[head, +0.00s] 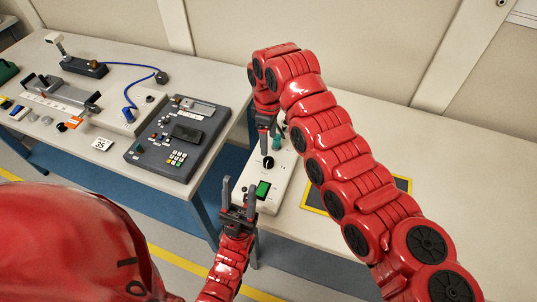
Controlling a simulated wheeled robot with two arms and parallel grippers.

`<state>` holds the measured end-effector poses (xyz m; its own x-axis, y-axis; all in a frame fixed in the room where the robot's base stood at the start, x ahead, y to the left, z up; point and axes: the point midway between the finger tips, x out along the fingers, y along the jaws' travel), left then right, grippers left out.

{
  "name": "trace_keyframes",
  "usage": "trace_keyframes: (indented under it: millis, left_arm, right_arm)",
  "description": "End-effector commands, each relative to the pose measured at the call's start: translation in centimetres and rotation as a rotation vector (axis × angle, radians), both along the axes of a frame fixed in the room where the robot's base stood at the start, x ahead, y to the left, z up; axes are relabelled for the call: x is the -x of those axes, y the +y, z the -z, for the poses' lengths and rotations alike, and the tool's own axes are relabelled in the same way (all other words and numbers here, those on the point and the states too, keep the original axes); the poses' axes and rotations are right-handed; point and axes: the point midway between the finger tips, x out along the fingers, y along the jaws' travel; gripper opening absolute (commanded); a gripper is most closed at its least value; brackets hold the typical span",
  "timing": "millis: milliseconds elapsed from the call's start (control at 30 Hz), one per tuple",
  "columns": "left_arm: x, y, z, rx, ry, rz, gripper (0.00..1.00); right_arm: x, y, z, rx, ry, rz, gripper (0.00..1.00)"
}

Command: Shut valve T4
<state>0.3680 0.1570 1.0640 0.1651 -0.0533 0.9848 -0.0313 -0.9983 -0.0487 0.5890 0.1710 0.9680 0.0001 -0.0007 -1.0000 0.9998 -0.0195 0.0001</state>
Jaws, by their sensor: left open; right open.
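A white control box (283,187) stands on the right-hand table with a black knob (268,162) and a green display (263,189) on its top. No T4 label is readable, so I cannot tell whether this knob is the valve. My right gripper (265,150) reaches down over the box from the far side, just above the knob; its jaws are open, and contact cannot be told. My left gripper (238,188) is open and empty at the near left edge of the box. My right arm hides part of the box's far right side.
A grey console (178,137) with a keypad stands on the left table (60,148), beside a card marked 35 (102,144). A blue cable (125,66) runs behind it. The right table's far right is clear.

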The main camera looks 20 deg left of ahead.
Motion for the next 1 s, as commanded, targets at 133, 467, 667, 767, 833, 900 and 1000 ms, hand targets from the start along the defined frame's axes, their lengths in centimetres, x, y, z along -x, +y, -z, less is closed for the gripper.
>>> trace_keyframes:
  millis: [133, 467, 667, 767, 833, 900, 1000]
  left_arm:
    - [0.0, 0.0, 0.9, 0.0, 0.0, 0.0, 0.5]
    - [0.0, 0.0, 1.3, 0.0, 0.0, 0.0, 0.5]
    - [0.0, 0.0, 1.4, 0.0, 0.0, 0.0, 0.5]
    - [0.0, 0.0, 1.3, 0.0, 0.0, 0.0, 0.5]
    - [0.0, 0.0, 1.3, 0.0, 0.0, 0.0, 0.5]
    - [0.0, 0.0, 1.3, 0.0, 0.0, 0.0, 0.5]
    - [0.0, 0.0, 1.3, 0.0, 0.0, 0.0, 0.5]
  right_arm:
    - [-0.2, 0.0, -3.9, 0.0, -0.007, 0.0, 0.71]
    - [-0.1, 0.0, -7.9, 0.001, -0.003, -0.001, 0.71]
    - [0.0, 0.0, -8.5, 0.0, 0.001, 0.0, 0.71]
    - [0.0, 0.0, -8.6, 0.0, 0.001, 0.0, 0.71]
    - [0.0, 0.0, -8.6, 0.0, 0.001, 0.0, 0.71]
    - [0.0, 0.0, -8.6, 0.0, 0.001, 0.0, 0.71]
    - [0.0, 0.0, -8.6, 0.0, 0.001, 0.0, 0.71]
